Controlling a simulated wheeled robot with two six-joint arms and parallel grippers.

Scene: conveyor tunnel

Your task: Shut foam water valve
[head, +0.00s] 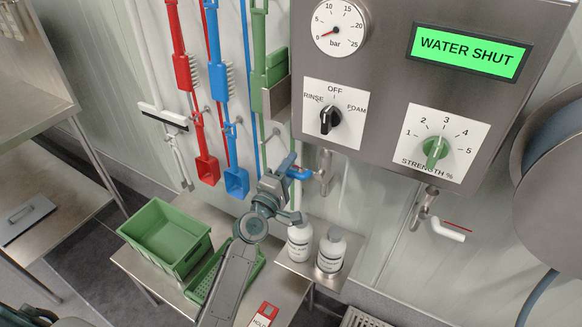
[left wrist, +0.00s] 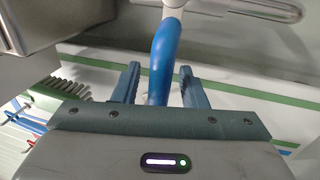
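The blue valve handle (head: 299,173) sits on a pipe under the control box, left of its middle. In the left wrist view the blue handle (left wrist: 162,60) runs down between the two fingers of my left gripper (left wrist: 160,88). A gap shows between the handle and each finger, so the gripper is open around it. In the head view my left gripper (head: 285,170) is at the handle's left end, partly covering it. The green display (head: 469,53) reads WATER SHUT. The gauge needle (head: 327,34) points near the low end. My right gripper is not in view.
A black selector knob (head: 330,119) and a green strength knob (head: 435,152) are on the box. A second valve with a white handle (head: 447,230) hangs at right. Two bottles (head: 331,250) stand below the blue handle. A green crate (head: 165,240) and hanging brushes (head: 218,78) are at left.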

